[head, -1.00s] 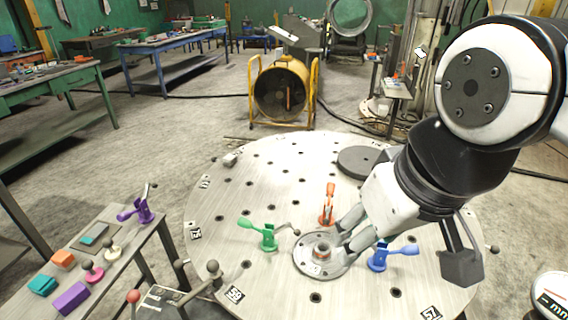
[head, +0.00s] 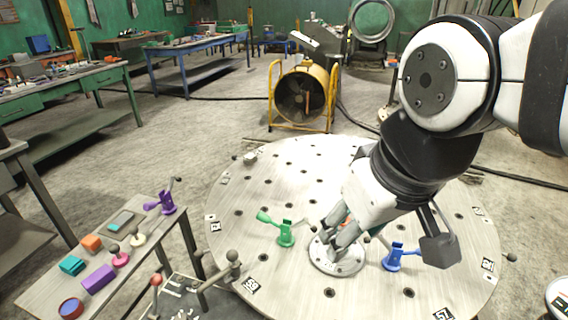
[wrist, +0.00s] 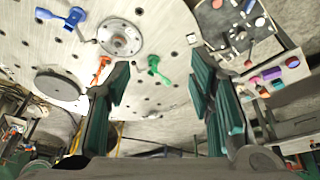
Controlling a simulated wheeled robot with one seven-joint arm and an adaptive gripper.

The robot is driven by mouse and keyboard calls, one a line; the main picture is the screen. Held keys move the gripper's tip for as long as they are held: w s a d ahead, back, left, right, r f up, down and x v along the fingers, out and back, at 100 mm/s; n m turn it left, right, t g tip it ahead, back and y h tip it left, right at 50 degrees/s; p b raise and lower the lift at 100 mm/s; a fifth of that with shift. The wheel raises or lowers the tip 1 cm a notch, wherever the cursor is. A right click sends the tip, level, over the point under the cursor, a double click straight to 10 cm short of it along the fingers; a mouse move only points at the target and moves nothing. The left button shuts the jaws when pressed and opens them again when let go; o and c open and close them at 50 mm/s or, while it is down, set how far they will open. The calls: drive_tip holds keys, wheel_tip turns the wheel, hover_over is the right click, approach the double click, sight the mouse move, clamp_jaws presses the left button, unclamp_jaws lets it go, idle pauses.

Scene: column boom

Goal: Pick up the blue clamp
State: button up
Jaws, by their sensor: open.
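The blue clamp (head: 398,256) stands on the round table (head: 300,175), right of my gripper in the head view. In the wrist view the blue clamp (wrist: 66,18) is at the upper left, outside the fingers. My gripper (head: 335,225) is open and empty, low over the metal hub (head: 338,258) at the table's middle. In the wrist view its two fingers (wrist: 160,95) are spread apart. The green clamp (head: 286,234) stands left of my gripper. The orange clamp (wrist: 103,70) is mostly hidden behind my gripper in the head view.
A side bench at left holds a purple clamp (head: 165,202), a purple block (head: 99,278), a teal block (head: 71,265) and other small parts. A dark round plate (wrist: 57,84) lies on the table in the wrist view. A yellow fan (head: 301,93) stands behind.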

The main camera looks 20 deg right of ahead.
drive_tip(key=w, duration=0.1)
drive_tip(key=n+g+b, duration=0.4)
drive_tip(key=n+b, duration=0.1)
drive_tip(key=n, duration=0.5)
hover_over(395, 254)
drive_tip(key=w, duration=0.1)
wheel_tip(395, 254, down, 22)
drive_tip(key=shift+w+d+f, duration=0.2)
drive_tip(key=shift+d+f, duration=0.15)
drive_tip(key=shift+d, duration=0.2)
drive_tip(key=f, duration=0.6)
drive_tip(key=f+b, duration=0.1)
drive_tip(key=f, duration=0.6)
drive_tip(key=shift+s+f, duration=0.2)
drive_tip(key=shift+f, duration=0.1)
drive_tip(key=shift+d, duration=0.1)
clamp_jaws()
